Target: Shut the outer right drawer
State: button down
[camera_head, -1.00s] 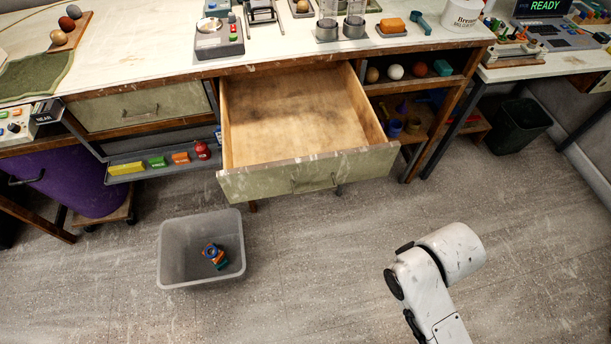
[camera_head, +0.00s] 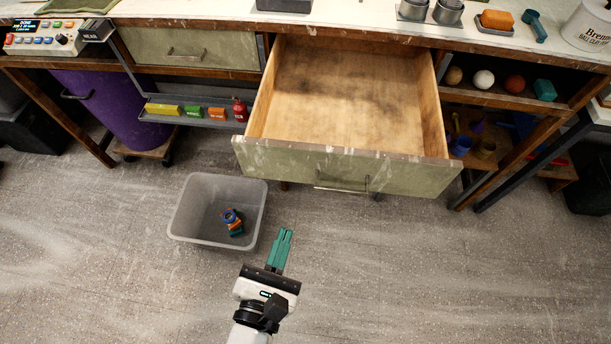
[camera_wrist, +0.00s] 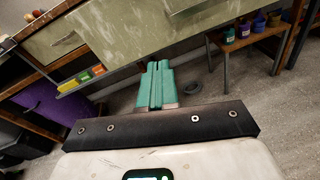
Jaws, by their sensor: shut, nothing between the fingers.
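The right drawer (camera_head: 345,166) is pulled far out of the bench, and its bare wooden inside (camera_head: 350,95) looks empty. Its pale green front has a bar handle (camera_head: 342,188). In the wrist view the drawer front (camera_wrist: 200,30) is at the top, ahead of my fingers. My gripper (camera_head: 283,248) is shut and empty, its teal fingers together. It is in front of the drawer, apart from it, and left of the handle in the head view. The fingers also show in the wrist view (camera_wrist: 156,85). The left drawer (camera_head: 190,48) is shut.
A grey bin (camera_head: 185,212) with small coloured pieces stands on the floor left of my gripper. A shelf (camera_head: 205,122) with coloured blocks and a purple barrel (camera_head: 110,105) are at the left. Open shelves (camera_head: 500,98) are right of the drawer. Floor in front is clear.

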jog(key=s+a+n+t+y, duration=0.1)
jog(key=s+a+n+y, duration=0.1)
jog(key=a+n, duration=0.15)
jog(key=b, duration=0.1)
send_near(275, 166)
jog(key=shift+t, duration=0.3)
jog(key=w, duration=0.7)
jog(key=shift+d+f, duration=0.15)
jog(key=shift+f, duration=0.2)
